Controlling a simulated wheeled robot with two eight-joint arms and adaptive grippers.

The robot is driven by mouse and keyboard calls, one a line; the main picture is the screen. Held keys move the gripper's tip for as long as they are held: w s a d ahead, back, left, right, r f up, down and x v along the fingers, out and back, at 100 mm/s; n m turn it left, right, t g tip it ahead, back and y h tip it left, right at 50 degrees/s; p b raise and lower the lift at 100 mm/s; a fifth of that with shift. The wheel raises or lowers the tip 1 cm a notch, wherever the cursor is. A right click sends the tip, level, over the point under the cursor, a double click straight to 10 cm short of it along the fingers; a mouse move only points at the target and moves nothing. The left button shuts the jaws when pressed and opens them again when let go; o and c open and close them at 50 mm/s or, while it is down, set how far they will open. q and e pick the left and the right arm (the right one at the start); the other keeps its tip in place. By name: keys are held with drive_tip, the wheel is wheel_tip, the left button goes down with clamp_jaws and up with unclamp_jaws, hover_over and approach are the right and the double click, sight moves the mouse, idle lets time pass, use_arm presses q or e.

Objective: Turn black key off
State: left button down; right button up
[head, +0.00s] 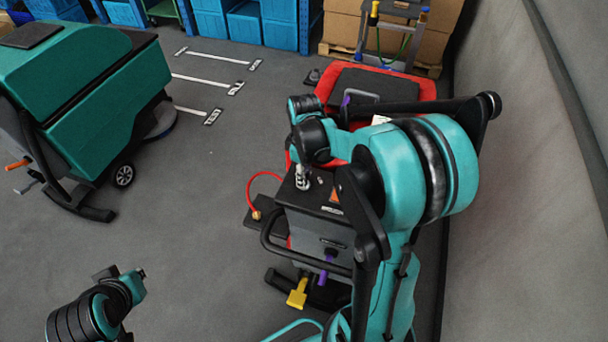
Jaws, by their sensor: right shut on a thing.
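The black-and-red scrubber (328,222) stands right of centre, with a dark control panel on its top. My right gripper (302,181) reaches down from above onto the left part of this panel. It is shut at the spot where the black key would be; the key itself is hidden by the fingers, and I cannot make out how it is turned. My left gripper (138,275) is at the lower left, over bare floor and away from the scrubber. Its fingers are too small to tell whether they are open.
A red hose (254,187) loops at the scrubber's left side. A yellow pedal (297,294) and purple handle (325,268) are low at its front. A teal scrubber (85,90) stands at the left. A grey wall (540,200) bounds the right. Floor between the machines is clear.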

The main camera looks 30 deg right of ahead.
drive_tip(key=o, duration=1.2)
drive_tip(key=shift+c, duration=0.2)
wheel_tip(320, 180, up, 12)
drive_tip(key=s+a+f+m+t+b, duration=0.3)
drive_tip(key=s+a+f+m+b, duration=0.1)
drive_tip(key=f+b, duration=0.4)
drive_tip(key=s+a+f+m+t+b, duration=0.4)
drive_tip(key=s+a+f+b, duration=0.3)
drive_tip(key=f, duration=0.4)
drive_tip(key=shift+b, duration=0.7)
